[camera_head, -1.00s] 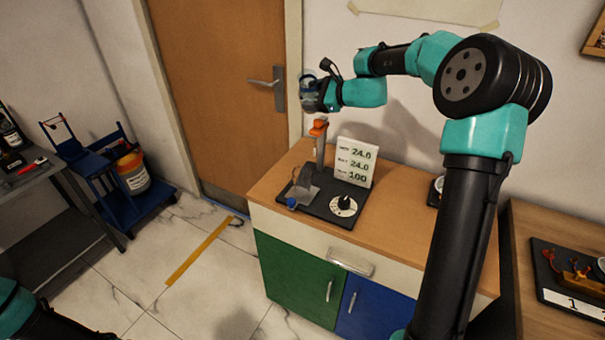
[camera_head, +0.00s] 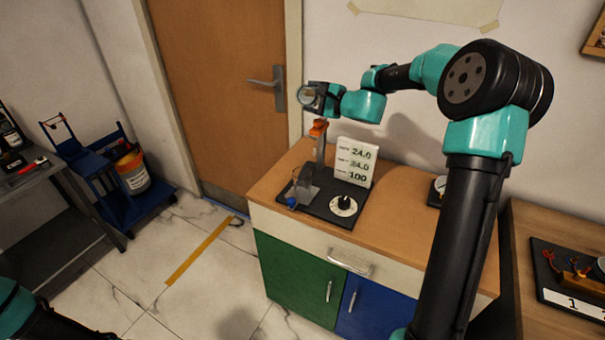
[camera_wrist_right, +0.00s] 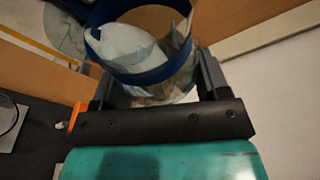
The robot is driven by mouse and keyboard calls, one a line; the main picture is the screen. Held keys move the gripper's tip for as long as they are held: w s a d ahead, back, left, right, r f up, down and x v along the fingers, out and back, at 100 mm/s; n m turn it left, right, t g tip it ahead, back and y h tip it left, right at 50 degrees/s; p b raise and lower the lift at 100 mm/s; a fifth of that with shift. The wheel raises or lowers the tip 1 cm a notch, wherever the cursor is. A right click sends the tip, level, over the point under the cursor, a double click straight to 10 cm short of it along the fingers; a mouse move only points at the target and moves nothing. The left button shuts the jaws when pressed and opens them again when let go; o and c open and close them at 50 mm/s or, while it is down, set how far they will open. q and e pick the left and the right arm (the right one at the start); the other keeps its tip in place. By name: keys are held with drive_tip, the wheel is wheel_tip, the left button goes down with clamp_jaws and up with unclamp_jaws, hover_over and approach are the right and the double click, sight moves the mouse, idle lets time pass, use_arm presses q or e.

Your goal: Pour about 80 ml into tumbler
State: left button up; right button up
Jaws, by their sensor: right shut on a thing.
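My right gripper (camera_head: 320,98) is shut on a clear cup (camera_head: 306,95) high above the cabinet, just left of the rig's post. In the right wrist view the cup shows a thick blue rim (camera_wrist_right: 152,76) between the two fingers (camera_wrist_right: 158,90). Its mouth is tilted towards the head camera, and what it holds is unclear. A clear, greyish vessel (camera_head: 303,185), perhaps the tumbler, stands on the rig's black base (camera_head: 325,208), below the gripper. A thin round rim (camera_wrist_right: 10,116) shows at the left of the right wrist view. My left gripper is out of view.
The rig stands on a wooden-topped cabinet (camera_head: 410,222). It has an orange-topped post (camera_head: 318,128), a white card (camera_head: 355,162) reading 24.0, 24.0 and 100, and a dial (camera_head: 343,206). A door with a handle (camera_head: 268,84) is behind.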

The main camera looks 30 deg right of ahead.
sight(309, 96)
drive_tip(key=shift+f+n+t, duration=0.15)
drive_tip(key=shift+n+t, duration=0.15)
drive_tip(key=shift+n, duration=0.4)
drive_tip(key=shift+n, duration=0.3)
drive_tip(key=shift+w+d, duration=0.3)
drive_tip(key=shift+w, duration=0.2)
idle(0.6)
drive_tip(key=shift+w+d+f+n+t+p, duration=0.15)
drive_tip(key=shift+w+d+n+t+p, duration=0.2)
drive_tip(key=shift+n, duration=0.25)
idle(1.0)
drive_tip(key=shift+w+d+r+m, duration=0.25)
drive_tip(key=shift+w+d+m, duration=0.05)
drive_tip(key=shift+m, duration=0.6)
drive_tip(key=shift+m+g, duration=0.55)
drive_tip(key=shift+m, duration=0.05)
drive_tip(key=shift+r, duration=0.15)
drive_tip(key=shift+s+a+f+m+g, duration=0.2)
drive_tip(key=shift+s+f+m+g, duration=0.1)
drive_tip(key=shift+f+m, duration=0.35)
